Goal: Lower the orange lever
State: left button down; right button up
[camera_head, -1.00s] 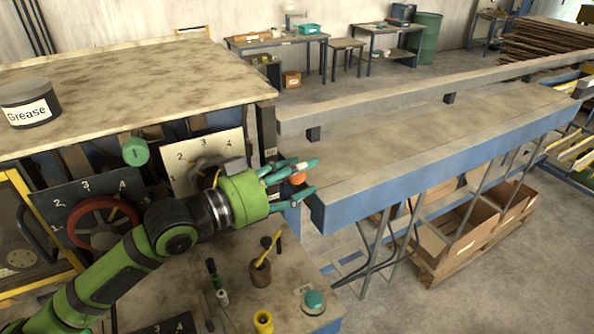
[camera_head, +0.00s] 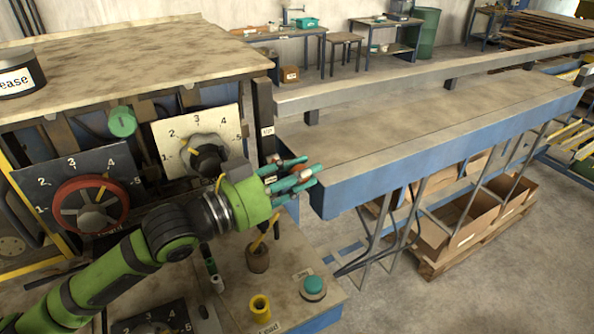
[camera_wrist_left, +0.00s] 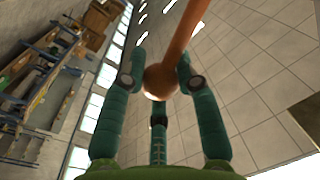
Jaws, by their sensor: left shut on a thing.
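The orange lever shows in the left wrist view as an orange rod (camera_wrist_left: 187,32) with a round knob (camera_wrist_left: 160,80) at its end. My left gripper (camera_wrist_left: 158,86) is shut on the knob, with its teal fingers around it. In the head view my left gripper (camera_head: 298,178) is beside the near left end of the long blue-sided bed. There its fingers largely hide the knob, and the lever rod cannot be made out. My right gripper is not in view.
Left of the gripper are a light dial panel (camera_head: 198,140) and a dark panel with a red wheel (camera_head: 90,206). The long bed (camera_head: 440,130) extends right.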

pick_arm(q)
jog(key=shift+s+d+f+m+h+b, duration=0.1)
jog(key=shift+s+f+m+h+b, duration=0.1)
jog(key=shift+f+m+b, duration=0.75)
jog(key=shift+s+d+f+m+h+b, duration=0.1)
jog(key=shift+s+f+m+b, duration=0.05)
jog(key=shift+f+m+b, duration=0.75)
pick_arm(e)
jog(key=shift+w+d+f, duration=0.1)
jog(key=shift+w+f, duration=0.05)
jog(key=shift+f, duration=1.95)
pick_arm(q)
jog(key=shift+f, duration=0.1)
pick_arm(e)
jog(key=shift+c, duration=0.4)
